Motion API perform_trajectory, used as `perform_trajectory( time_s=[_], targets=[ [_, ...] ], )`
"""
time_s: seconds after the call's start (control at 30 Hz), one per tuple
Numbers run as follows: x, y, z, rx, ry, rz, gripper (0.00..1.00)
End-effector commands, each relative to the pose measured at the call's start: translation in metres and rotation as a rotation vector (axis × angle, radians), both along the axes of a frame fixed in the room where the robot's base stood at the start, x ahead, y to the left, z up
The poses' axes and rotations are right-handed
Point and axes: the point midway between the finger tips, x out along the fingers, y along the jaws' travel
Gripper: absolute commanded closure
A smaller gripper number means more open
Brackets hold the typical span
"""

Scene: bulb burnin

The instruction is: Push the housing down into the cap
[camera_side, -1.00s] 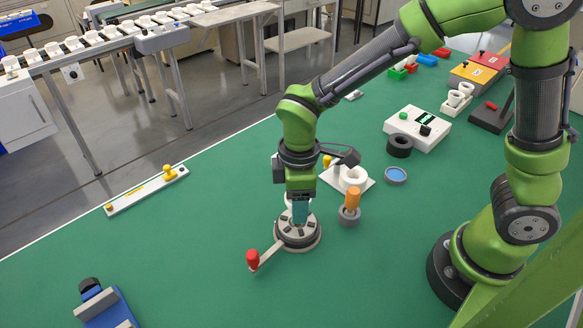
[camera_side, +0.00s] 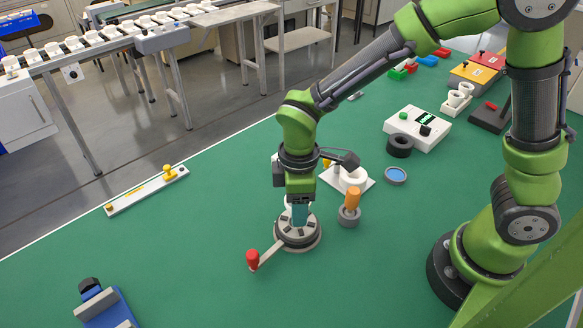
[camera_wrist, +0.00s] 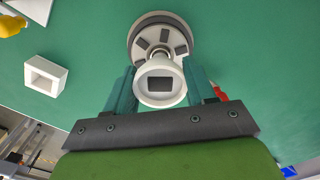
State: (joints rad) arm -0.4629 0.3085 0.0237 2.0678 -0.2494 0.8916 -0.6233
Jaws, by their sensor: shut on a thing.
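The housing (camera_wrist: 160,64) is a white, flared part with a dark rectangular opening in its wide end. My gripper (camera_wrist: 160,88) has its teal fingers shut on the housing's two sides; it also shows in the side view (camera_side: 299,213). The housing stands upright over the middle of a round grey fixture (camera_side: 312,241) with dark pads, also seen in the wrist view (camera_wrist: 138,36). The housing's narrow end meets the fixture's centre. The cap is hidden there, so I cannot tell how deep the housing sits.
A lever with a red knob (camera_side: 253,259) sticks out from the fixture. An orange-handled tool in a grey holder (camera_side: 349,216) and a white plate with a ring (camera_side: 352,178) stand close by.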

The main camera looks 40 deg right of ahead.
Motion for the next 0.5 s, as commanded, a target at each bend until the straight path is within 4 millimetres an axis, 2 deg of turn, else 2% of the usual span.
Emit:
perform_trajectory(
  time_s=[0.5],
  targets=[
    [0.0,0.0,-0.0065,0.001,-0.001,0.0,0.74]
  ],
)
